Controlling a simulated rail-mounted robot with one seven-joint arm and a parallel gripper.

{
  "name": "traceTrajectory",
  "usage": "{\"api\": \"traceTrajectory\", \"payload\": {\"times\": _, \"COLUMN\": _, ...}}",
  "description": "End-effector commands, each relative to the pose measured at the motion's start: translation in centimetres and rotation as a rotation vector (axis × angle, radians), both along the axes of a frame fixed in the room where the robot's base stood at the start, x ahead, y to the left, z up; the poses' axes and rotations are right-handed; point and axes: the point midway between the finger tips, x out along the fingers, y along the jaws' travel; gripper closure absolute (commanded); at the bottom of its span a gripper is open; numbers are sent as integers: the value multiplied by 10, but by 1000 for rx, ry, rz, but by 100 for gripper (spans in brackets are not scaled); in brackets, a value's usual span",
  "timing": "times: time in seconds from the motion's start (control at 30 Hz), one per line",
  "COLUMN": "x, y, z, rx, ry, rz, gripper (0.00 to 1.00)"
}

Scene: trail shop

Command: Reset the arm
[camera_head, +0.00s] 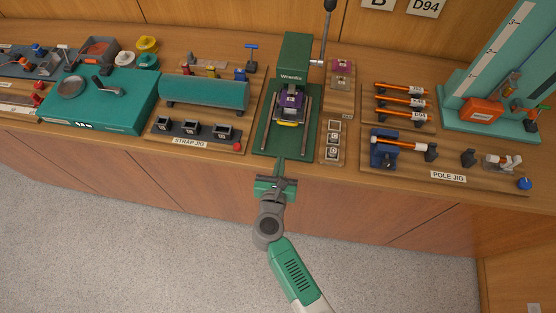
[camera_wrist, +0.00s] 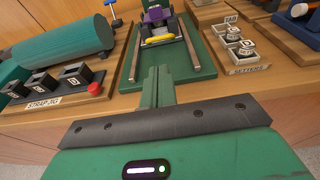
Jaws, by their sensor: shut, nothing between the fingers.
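My gripper (camera_head: 279,164) reaches up from my green and grey arm at the counter's front edge, just in front of the green press. In the wrist view its two green fingers (camera_wrist: 158,84) are together, with nothing between them. The fingertips point at the front of the green press base (camera_wrist: 190,68). A purple block with a yellow piece (camera_head: 291,107) sits in the press, apart from my gripper.
The strap jig (camera_head: 190,142) with a teal roll lies to the left, the pole jig (camera_head: 450,176) with orange poles to the right. Floor (camera_head: 150,230) before the counter is clear.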

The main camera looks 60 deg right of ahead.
Motion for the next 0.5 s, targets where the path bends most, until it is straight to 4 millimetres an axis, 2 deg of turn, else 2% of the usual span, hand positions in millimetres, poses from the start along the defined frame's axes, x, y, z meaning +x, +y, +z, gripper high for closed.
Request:
{"api": "traceTrajectory", "payload": {"times": 0.37, "x": 1, "y": 0, "z": 0, "rx": -1, "ry": -1, "rz": 1, "gripper": 100}}
{"api": "traceTrajectory", "payload": {"times": 0.47, "x": 28, "y": 7, "z": 41, "rx": -108, "ry": 4, "rz": 87, "gripper": 100}}
{"api": "traceTrajectory", "payload": {"times": 0.5, "x": 45, "y": 14, "z": 67, "rx": -182, "ry": 10, "rz": 140, "gripper": 100}}
